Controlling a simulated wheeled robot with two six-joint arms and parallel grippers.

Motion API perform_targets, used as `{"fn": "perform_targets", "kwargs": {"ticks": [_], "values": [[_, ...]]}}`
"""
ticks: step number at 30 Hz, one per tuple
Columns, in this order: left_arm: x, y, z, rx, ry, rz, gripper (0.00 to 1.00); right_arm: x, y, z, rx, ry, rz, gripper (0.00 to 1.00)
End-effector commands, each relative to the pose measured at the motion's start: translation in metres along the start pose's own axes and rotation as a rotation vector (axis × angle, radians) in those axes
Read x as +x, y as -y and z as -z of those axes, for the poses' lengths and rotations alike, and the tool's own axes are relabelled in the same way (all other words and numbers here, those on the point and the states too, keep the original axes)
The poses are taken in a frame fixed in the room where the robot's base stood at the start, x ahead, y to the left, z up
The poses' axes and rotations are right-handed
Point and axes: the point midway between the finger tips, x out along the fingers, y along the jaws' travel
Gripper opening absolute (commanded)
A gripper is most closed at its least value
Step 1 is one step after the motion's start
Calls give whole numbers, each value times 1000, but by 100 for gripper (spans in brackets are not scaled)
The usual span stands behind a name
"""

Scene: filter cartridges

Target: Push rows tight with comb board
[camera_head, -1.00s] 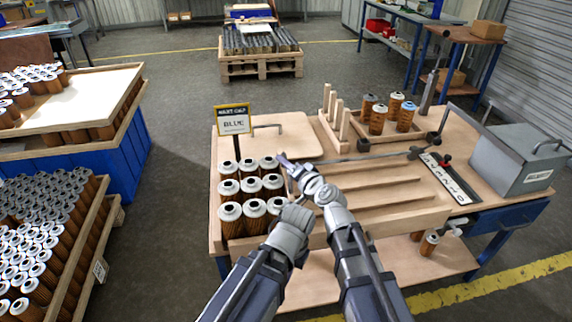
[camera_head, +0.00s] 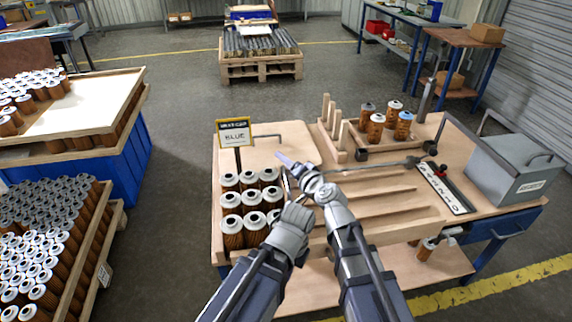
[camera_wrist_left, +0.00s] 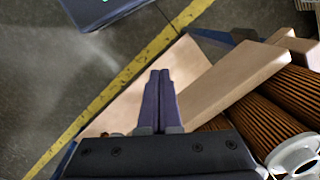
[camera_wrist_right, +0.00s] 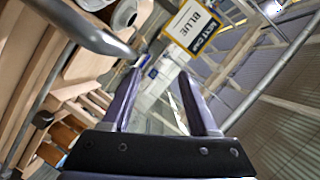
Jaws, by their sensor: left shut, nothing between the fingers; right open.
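Several brown filter cartridges with white caps (camera_head: 250,202) stand in rows at the left end of the wooden bench. Low wooden dividers (camera_head: 385,190) run rightward from them, with empty lanes between. A wooden piece with upright tines (camera_head: 327,112) stands at the back of the bench; I cannot tell if it is the comb board. My right gripper (camera_head: 284,159) is open and empty, above the bench beside the cartridges; its fingers also show in the right wrist view (camera_wrist_right: 157,82). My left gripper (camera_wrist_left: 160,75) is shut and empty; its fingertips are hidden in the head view.
A sign reading BLUE (camera_head: 235,132) stands behind the cartridges. A flat board with a handle (camera_head: 265,150), a tray with several cartridges (camera_head: 372,150), a long grey rod (camera_head: 370,166) and a grey metal box (camera_head: 512,168) are on the bench. Stacked cartridges (camera_head: 50,225) are at the left.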

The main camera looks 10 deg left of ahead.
Motion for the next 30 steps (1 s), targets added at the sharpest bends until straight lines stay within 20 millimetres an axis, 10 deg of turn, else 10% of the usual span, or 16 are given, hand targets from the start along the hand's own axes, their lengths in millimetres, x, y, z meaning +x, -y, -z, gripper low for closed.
{"fn": "perform_targets", "kwargs": {"ticks": [9, 30], "values": [[-45, 4, -3, 0, 0, 0, 0, -10, 38, 21, -2, 6, 0, 47], [-45, 4, -3, 0, 0, 0, 0, -10, 38, 20, -2, 8, -1, 47]]}}
